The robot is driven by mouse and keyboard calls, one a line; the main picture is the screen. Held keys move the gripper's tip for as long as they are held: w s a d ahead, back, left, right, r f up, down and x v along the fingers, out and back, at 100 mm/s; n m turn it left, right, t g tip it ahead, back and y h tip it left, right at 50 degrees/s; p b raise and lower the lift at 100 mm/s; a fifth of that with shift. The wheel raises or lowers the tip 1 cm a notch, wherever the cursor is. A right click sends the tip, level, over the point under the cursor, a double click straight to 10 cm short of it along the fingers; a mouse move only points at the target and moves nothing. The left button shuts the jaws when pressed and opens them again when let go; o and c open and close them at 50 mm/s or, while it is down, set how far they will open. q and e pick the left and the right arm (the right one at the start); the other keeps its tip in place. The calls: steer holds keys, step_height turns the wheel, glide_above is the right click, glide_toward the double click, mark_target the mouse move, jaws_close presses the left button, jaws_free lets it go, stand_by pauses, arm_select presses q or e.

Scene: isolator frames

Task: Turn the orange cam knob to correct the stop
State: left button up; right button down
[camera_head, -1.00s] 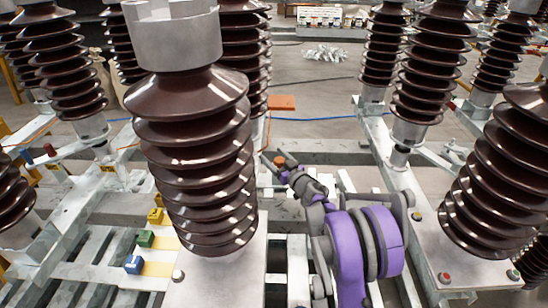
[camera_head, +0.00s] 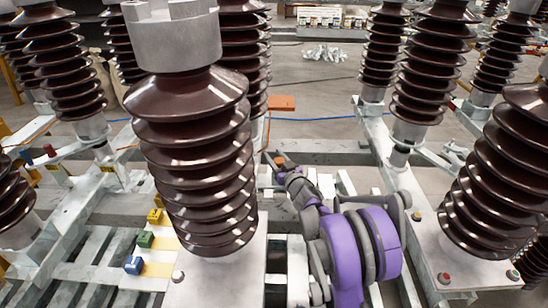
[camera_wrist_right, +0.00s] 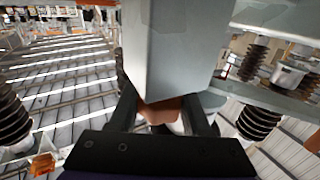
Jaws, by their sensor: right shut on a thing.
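The orange cam knob (camera_head: 279,161) is small in the head view, right of the big brown insulator in front. My right gripper (camera_head: 276,164) is at it, with its fingers around it. In the right wrist view the knob (camera_wrist_right: 160,110) shows as an orange-brown piece between the two dark fingers of my right gripper (camera_wrist_right: 163,117), which is shut on it. A grey block (camera_wrist_right: 175,45) hides the upper part of the knob and the fingertips. The stop cannot be made out. My left gripper is not in view.
The brown ribbed insulator (camera_head: 195,150) stands close on the left of my right arm. More insulators (camera_head: 510,185) stand on grey beams at the right. Blue, green and yellow blocks (camera_head: 145,239) sit at the lower left. A flat orange piece (camera_head: 282,103) is behind the knob.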

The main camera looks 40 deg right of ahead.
steer(key=shift+d+r+m+h, duration=0.15)
steer(key=shift+m+h, duration=0.15)
steer(key=shift+h, duration=0.2)
steer(key=shift+d+r+m+h, duration=0.1)
steer(key=shift+m+h, duration=0.2)
steer(key=shift+h, duration=0.2)
steer(key=shift+f+g, duration=0.15)
steer(key=shift+g, duration=0.25)
steer(key=shift+f+m+h, duration=0.1)
steer(key=shift+m+h, duration=0.2)
steer(key=shift+h, duration=0.1)
steer(key=shift+c, duration=1.8)
jaws_free()
steer(key=shift+s, duration=0.1)
steer(key=p+v, duration=0.1)
steer(key=v, duration=1)
